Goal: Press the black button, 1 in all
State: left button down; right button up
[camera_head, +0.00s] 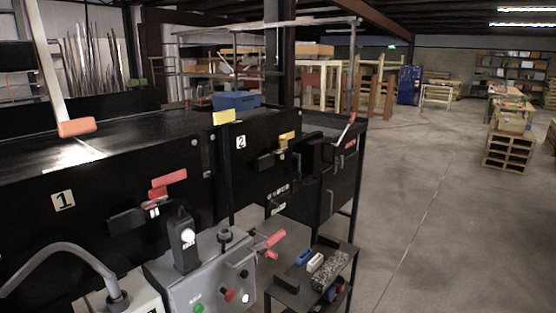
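A grey control box (165,272) stands at the lower middle, in front of the black conveyor. A small round black button (244,273) shows on its sloping face, near the right edge. A red button (228,295) and a small white one (245,298) sit below it, and a green one (198,308) is at the bottom of the picture. A larger black knob (224,236) stands up at the back of the box. I cannot tell which black part is the task's button. Neither of my grippers shows in the head view, and nothing covers the small black button.
A black upright device (182,240) with a bright light stands at the box's back. A red handle (268,242) sticks out at its right. The conveyor side panel (100,205) rises behind. A low black table (344,262) with small objects stands right. Open floor (440,215) lies farther right.

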aim_at(244, 273)
jog(key=i+l+u, duration=0.1)
jog(key=u, duration=0.3)
jog(key=l+u, duration=0.15)
jog(key=u, duration=0.3)
jog(key=i+l+u, duration=0.1)
jog(key=u, duration=0.3)
jog(key=l+u, duration=0.45)
jog(key=l, duration=1.45)
jog(key=i, duration=0.05)
